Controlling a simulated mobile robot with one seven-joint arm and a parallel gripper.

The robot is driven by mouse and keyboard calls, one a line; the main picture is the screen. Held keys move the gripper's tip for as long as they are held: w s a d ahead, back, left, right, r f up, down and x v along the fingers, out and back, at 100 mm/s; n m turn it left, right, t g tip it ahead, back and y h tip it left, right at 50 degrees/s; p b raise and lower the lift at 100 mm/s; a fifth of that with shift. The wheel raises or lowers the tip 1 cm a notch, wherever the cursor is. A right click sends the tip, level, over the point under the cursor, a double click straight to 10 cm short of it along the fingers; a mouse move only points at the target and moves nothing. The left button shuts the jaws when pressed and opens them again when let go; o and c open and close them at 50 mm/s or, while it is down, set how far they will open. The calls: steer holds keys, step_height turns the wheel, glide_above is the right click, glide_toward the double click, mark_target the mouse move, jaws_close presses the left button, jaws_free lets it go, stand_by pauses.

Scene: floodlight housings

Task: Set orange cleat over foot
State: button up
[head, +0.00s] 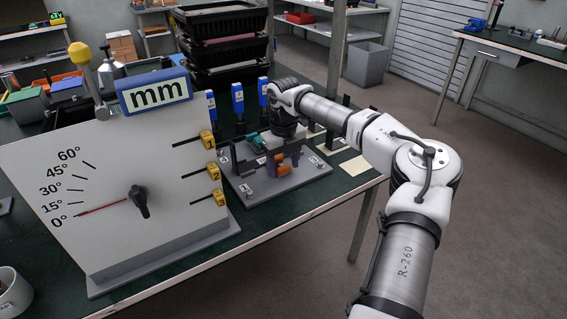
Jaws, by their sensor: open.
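A grey fixture plate (240,188) lies on the green table, with small corner fasteners and numbered labels. An orange piece, seemingly the orange cleat (281,158), is near the middle of the plate, between small dark blocks. A teal piece (254,138) sits behind it to the left. My gripper (284,143) points down over the back of the plate, just behind the orange piece. It is open, but its fingertips are mostly hidden and small. I cannot tell whether it touches the orange piece. I cannot make out the foot clearly.
A large angle board (110,205) with a dial stands left of the plate, with an "mm" sign (155,91) on top. Blue-topped tools (238,98) stand behind the plate. Stacked black bins (222,45) are farther back. Pale cards (355,166) lie near the right table edge.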

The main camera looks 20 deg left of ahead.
mark_target(284, 167)
step_height(284, 167, up, 14)
steer(key=shift+b, duration=0.35)
steer(key=shift+f, duration=0.15)
stand_by(0.3)
